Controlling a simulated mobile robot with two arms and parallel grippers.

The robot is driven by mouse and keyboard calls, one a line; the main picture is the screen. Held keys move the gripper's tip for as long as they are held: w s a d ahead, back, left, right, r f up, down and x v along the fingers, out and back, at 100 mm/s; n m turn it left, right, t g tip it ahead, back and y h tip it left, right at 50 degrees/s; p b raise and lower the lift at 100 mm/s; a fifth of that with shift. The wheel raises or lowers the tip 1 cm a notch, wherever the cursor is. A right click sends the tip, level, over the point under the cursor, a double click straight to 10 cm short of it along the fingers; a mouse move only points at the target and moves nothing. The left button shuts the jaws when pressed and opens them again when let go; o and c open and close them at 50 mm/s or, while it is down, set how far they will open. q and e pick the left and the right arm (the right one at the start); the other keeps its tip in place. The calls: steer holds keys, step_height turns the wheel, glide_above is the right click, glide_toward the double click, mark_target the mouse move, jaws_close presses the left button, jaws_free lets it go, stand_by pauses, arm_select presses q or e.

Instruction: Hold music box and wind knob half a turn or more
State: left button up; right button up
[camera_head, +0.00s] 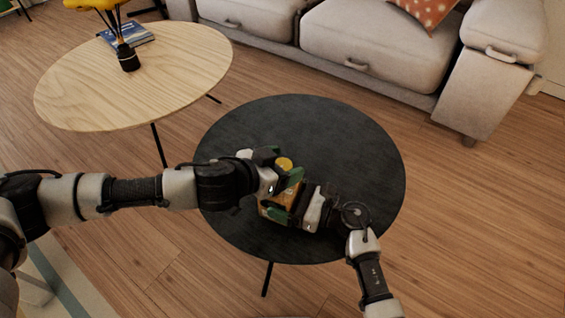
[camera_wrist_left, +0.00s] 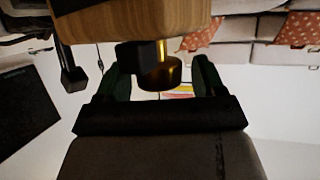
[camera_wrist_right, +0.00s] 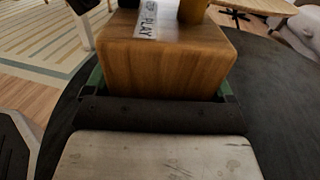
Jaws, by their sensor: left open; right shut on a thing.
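The music box (camera_head: 284,196) is a wooden block, held above the round black table in the head view. My right gripper (camera_wrist_right: 160,92) is shut on it, a green finger at each side. The box also fills the upper middle of the right wrist view (camera_wrist_right: 165,62), with a pale label reading PLAY on top. A round gold knob (camera_head: 285,163) sticks out from the box. My left gripper (camera_head: 279,168) is open with its green fingers on either side of the knob. In the left wrist view the knob (camera_wrist_left: 160,74) stands between the fingers, with visible gaps.
The round black table (camera_head: 345,135) is bare around the grippers. A pale oval wooden table (camera_head: 85,90) with a book (camera_head: 135,36) and a dark vase (camera_head: 128,58) stands at upper left. A beige sofa (camera_head: 365,45) stands behind.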

arm_select(q)
steer(key=shift+c, duration=0.2)
steer(key=c, duration=0.9)
steer(key=shift+m+g+h, duration=0.3)
steer(key=shift+m+g, duration=0.1)
steer(key=m+g+h, duration=0.2)
steer(key=m+g, duration=0.2)
steer(key=shift+r+m+g, duration=0.1)
steer(key=shift+m+g, duration=0.2)
steer(key=shift+g, duration=0.1)
steer(key=m+g, duration=0.5)
steer(key=g, duration=0.1)
steer(key=shift+w, duration=0.1)
steer(key=m+g+y, duration=0.1)
steer(key=m+g, duration=0.2)
steer(key=m+g+y, duration=0.2)
steer(key=m+g, duration=0.1)
steer(key=shift+d+m, duration=0.1)
steer(key=shift+m, duration=0.3)
steer(key=m+g+y, duration=0.3)
steer(key=m+y, duration=0.1)
steer(key=y, duration=0.1)
steer(key=shift+m+g, duration=0.3)
steer(key=shift+m, duration=0.1)
